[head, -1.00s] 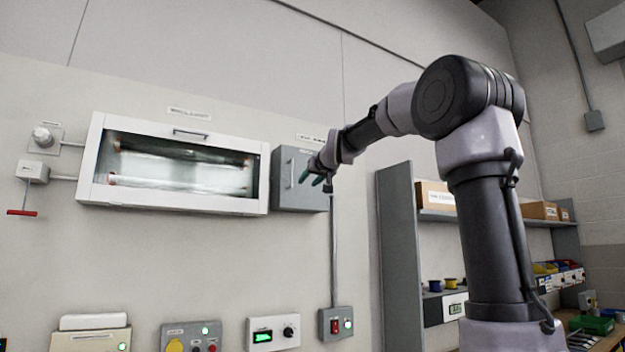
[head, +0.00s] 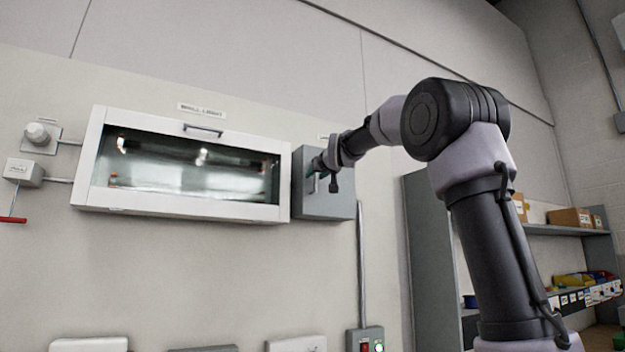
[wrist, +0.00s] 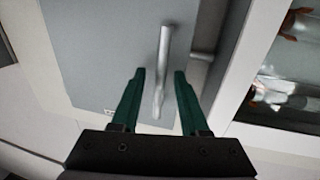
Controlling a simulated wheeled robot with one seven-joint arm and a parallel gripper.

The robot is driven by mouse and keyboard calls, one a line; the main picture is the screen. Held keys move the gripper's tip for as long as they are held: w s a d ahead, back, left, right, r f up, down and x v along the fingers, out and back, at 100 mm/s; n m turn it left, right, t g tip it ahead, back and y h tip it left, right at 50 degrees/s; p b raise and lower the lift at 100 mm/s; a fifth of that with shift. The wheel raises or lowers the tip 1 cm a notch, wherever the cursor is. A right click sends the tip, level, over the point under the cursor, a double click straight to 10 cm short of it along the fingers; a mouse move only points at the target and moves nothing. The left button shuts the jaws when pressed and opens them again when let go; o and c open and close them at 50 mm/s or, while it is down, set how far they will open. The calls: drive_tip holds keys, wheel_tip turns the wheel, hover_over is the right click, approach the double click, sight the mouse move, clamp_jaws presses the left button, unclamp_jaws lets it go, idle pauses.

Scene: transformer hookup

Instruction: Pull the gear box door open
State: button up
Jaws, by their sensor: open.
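The gear box is a grey wall box right of the glass-fronted case in the head view, and its grey door (head: 308,203) looks closed. In the wrist view the door (wrist: 95,50) fills the upper left and middle. A silver bar handle (wrist: 162,70) stands on it. My gripper (wrist: 157,75) is open, with two green fingers, one on each side of the handle's lower part. I cannot tell whether either finger touches it. In the head view my gripper (head: 316,177) is at the box front, and my wrist hides part of the door and its handle.
A white glass-fronted case (head: 188,165) hangs close to the left of the gear box. A conduit (head: 362,265) runs down from the box to a switch box (head: 365,340). A grey shelf unit (head: 425,240) stands to the right.

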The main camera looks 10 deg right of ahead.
drive_tip(key=shift+w, duration=0.15)
drive_tip(key=shift+c, duration=0.2)
clamp_jaws()
idle(1.2)
